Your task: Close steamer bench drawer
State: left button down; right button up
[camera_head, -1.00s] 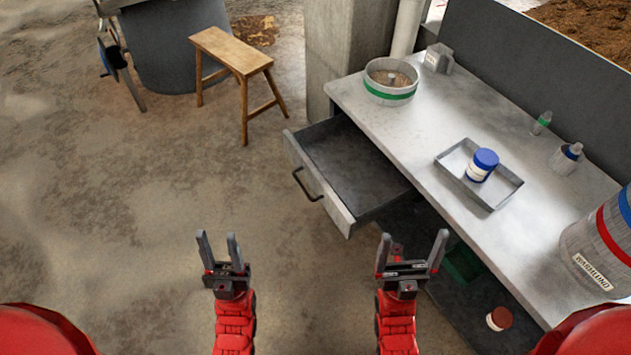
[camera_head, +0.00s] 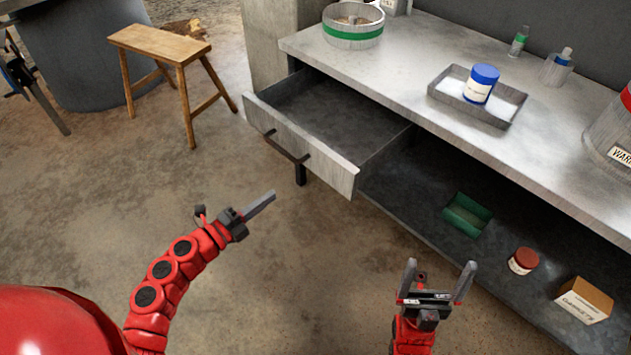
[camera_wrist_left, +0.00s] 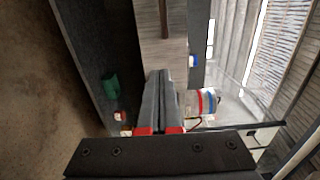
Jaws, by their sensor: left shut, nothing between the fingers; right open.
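The steamer bench drawer (camera_head: 310,155) stands pulled out from the left end of the bench (camera_head: 400,60), with an empty-looking inside. Its dark bar handle (camera_head: 287,146) is on the front panel. My left gripper (camera_head: 270,197) is shut and empty, below and in front of the drawer front, apart from it. In the left wrist view the shut fingers (camera_wrist_left: 165,95) point toward a pale panel with a dark bar, seemingly the drawer front (camera_wrist_left: 160,55). My right gripper (camera_head: 440,268) is open and empty in front of the lower shelf.
On the bench top are a round green-banded container (camera_head: 353,28), a tray (camera_head: 450,90) with a blue-lidded jar (camera_head: 481,84) and small bottles. The lower shelf holds a green box (camera_head: 466,215), a red-lidded jar (camera_head: 523,261) and a carton (camera_head: 584,299). A wooden stool (camera_head: 165,50) stands left. Floor before the drawer is clear.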

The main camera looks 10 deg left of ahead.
aim_at(317, 164)
pick_arm(q)
jog(key=x, duration=1.4)
jog(key=shift+s+d+r, duration=0.1)
jog(key=shift+s, duration=0.05)
jog(key=shift+w+d, duration=0.25)
jog(key=shift+w, duration=0.05)
jog(key=b+x, duration=0.3)
jog(key=x, duration=0.8)
jog(key=shift+w+d, duration=0.25)
jog(key=b+x, duration=0.8)
jog(key=x, duration=0.5)
jog(key=shift+w, duration=0.25)
jog(key=shift+w+d+r, duration=0.1)
jog(key=shift+w+d, duration=0.25)
jog(key=shift+w, duration=0.05)
jog(key=shift+r+b, duration=0.3)
